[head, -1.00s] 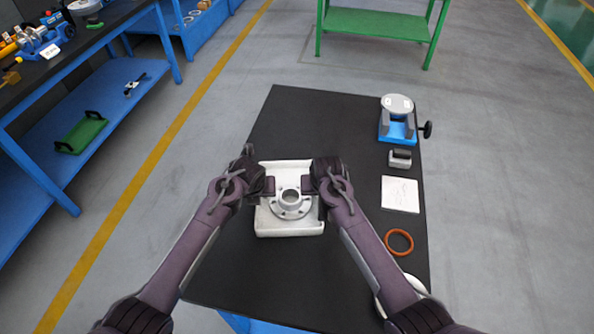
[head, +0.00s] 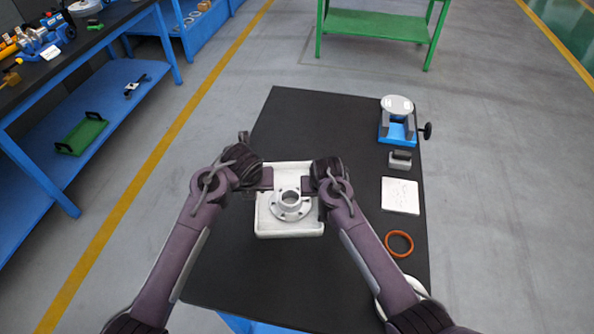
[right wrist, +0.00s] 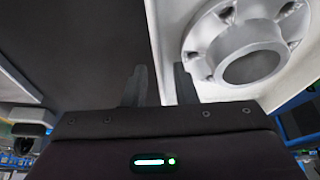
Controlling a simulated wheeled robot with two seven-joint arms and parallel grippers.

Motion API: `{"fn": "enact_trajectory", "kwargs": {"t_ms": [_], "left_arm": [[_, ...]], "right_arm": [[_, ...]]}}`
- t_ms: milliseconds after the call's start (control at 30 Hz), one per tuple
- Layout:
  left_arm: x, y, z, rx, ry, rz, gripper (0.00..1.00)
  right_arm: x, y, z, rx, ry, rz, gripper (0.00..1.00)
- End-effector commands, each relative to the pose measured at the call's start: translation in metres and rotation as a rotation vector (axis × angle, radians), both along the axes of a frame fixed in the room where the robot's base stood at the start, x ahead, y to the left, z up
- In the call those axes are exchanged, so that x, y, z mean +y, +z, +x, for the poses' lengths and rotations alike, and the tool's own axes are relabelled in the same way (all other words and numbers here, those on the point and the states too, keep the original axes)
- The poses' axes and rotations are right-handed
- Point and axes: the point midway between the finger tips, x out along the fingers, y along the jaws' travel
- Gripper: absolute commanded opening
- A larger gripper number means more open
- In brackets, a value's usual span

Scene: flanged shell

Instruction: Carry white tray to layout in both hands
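The white tray (head: 290,230) lies on the black table top with a grey flanged shell (head: 290,203) on it. My left gripper (head: 267,178) is at the tray's upper left edge; its fingers are too small to judge. My right gripper (head: 309,182) is at the upper right edge. In the right wrist view my right gripper (right wrist: 160,85) has its fingers apart, on either side of the tray's wall (right wrist: 163,45), with a dark gap showing beside the left finger. The shell (right wrist: 240,50) also shows there. I cannot identify the layout for certain.
Along the table's right side are a blue fixture (head: 397,128), a small grey block (head: 400,159), a white marked square (head: 400,195), an orange ring (head: 399,243) and a white ring (head: 385,305), partly hidden by my right arm. The black table top (head: 310,125) beyond the tray is clear.

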Motion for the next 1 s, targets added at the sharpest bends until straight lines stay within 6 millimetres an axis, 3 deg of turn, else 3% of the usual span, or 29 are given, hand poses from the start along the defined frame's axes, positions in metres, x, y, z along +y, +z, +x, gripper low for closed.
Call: {"fn": "enact_trajectory", "kwargs": {"t_ms": [167, 600, 1000], "left_arm": [[0.000, 0.001, -0.001, 0.001, 0.000, 0.001, 0.26], [0.000, 0.001, -0.001, 0.001, -0.001, 0.000, 0.26], [0.000, 0.001, -0.001, 0.001, -0.001, 0.000, 0.26]], "right_arm": [[0.000, 0.018, -0.006, -0.005, 0.003, -0.001, 0.26], [0.000, 0.096, -0.038, -0.004, 0.001, 0.000, 0.26], [0.000, 0.110, -0.045, -0.001, 0.000, 0.000, 0.26]]}}
